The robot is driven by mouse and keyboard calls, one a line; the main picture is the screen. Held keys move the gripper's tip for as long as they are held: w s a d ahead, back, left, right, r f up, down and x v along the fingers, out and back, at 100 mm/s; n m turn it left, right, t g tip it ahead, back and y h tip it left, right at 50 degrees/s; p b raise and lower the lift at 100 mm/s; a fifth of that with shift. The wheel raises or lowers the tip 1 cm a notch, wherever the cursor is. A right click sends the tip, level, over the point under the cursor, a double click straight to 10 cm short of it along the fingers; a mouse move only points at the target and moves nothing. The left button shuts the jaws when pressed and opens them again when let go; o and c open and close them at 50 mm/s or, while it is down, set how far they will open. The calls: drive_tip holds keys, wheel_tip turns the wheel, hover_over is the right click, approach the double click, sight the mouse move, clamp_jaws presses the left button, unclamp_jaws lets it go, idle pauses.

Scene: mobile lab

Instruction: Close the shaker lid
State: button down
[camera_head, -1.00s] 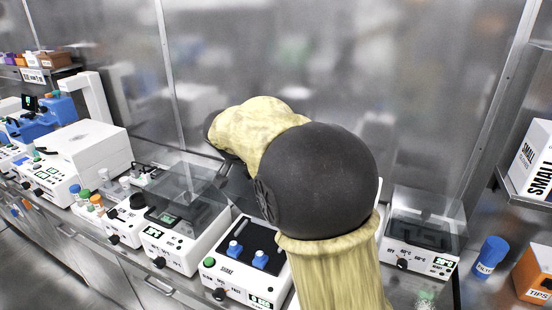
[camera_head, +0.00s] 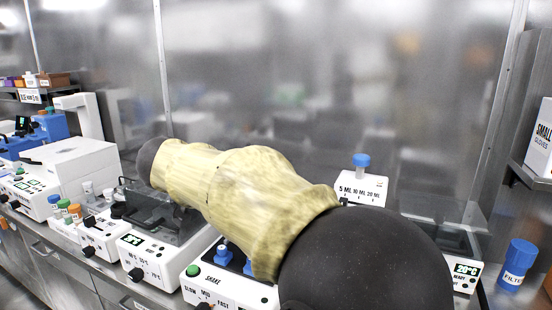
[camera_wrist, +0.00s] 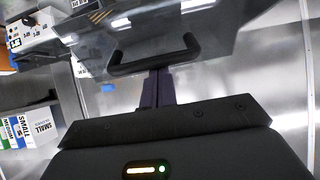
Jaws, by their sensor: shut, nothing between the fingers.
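The shaker (camera_head: 226,288), a white box marked SHAKE with a green button and blue-capped tubes on its dark top, stands at the lower centre of the head view, partly behind my arm. In the wrist view, a clear grey lid (camera_wrist: 225,35) with a black bar handle (camera_wrist: 153,58) fills the upper middle. My gripper (camera_wrist: 158,74) is shut and empty, its dark fingers pointing at the handle from below; I cannot tell whether they touch it. In the head view my gripper is hidden, and I see no lid clearly joined to the shaker.
Left of the shaker stands a white device (camera_head: 132,262) with a clear cover and black handle. A white box (camera_head: 361,188) with a blue-capped tube is behind my arm. A blue FILTER bottle (camera_head: 517,262) stands at the right. A metal wall closes off the back.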

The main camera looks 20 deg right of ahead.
drive_tip(key=s+a+f+t+h+b, duration=0.2)
drive_tip(key=f+b, duration=0.5)
drive_tip(key=b, duration=0.8)
drive_tip(key=s+a+f+t+h+b, duration=0.2)
drive_tip(key=s+a+f+b, duration=0.3)
drive_tip(key=b, duration=1.1)
wheel_tip(320, 180, down, 3)
drive_tip(key=shift+s+a+f+t+h+b, duration=0.1)
drive_tip(key=shift+s+a+t+h+b, duration=0.15)
drive_tip(key=shift+s+t, duration=0.3)
drive_tip(key=shift+f, duration=0.2)
wheel_tip(320, 180, up, 5)
drive_tip(key=p, duration=0.2)
drive_tip(key=f+p+v, duration=0.1)
drive_tip(key=p+v, duration=0.1)
drive_tip(key=v, duration=0.7)
drive_tip(key=shift+s+p, duration=0.15)
drive_tip(key=shift+p, duration=0.2)
drive_tip(key=shift+f, duration=0.1)
